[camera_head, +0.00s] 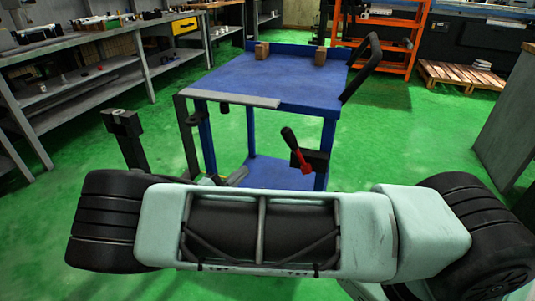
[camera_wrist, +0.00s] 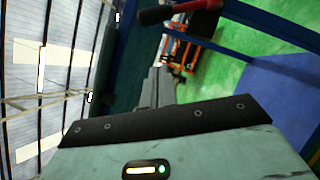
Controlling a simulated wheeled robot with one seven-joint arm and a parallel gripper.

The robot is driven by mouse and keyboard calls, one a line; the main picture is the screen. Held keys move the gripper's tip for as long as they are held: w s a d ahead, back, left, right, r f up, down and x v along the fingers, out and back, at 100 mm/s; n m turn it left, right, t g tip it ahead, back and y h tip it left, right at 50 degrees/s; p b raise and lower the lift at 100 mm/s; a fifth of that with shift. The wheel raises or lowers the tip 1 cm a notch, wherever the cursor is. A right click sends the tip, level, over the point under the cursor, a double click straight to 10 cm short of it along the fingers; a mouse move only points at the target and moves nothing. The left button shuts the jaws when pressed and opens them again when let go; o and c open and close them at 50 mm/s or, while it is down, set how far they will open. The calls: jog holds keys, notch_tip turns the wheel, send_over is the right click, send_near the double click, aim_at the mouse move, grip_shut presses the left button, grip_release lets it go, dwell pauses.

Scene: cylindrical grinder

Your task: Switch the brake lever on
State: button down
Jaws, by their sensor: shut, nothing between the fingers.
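The brake lever (camera_head: 297,150) has a black grip and a red lower part. In the head view it stands at the cart's near right leg, with its grip tilted up and to the left, beside a dark bracket (camera_head: 318,160). In the wrist view, which is turned sideways, the lever (camera_wrist: 197,5) is cut off by the top edge. My arm blocks much of the head view's foreground.
The lever is on a blue cart (camera_head: 270,78) with a dark push handle (camera_head: 362,68) and two small brown blocks on top. A grey workbench (camera_head: 90,45) stands at left. An orange rack (camera_head: 383,35) and a pallet (camera_head: 460,75) are behind. Green floor is open around the cart.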

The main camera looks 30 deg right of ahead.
aim_at(297, 150)
jog(key=d+r, duration=0.4)
jog(key=d, duration=0.8)
jog(key=shift+w+d+b, duration=0.2)
jog(key=shift+w+b, duration=0.05)
jog(key=shift+b, duration=0.15)
jog(key=shift+r, duration=0.1)
jog(key=shift+r, duration=0.1)
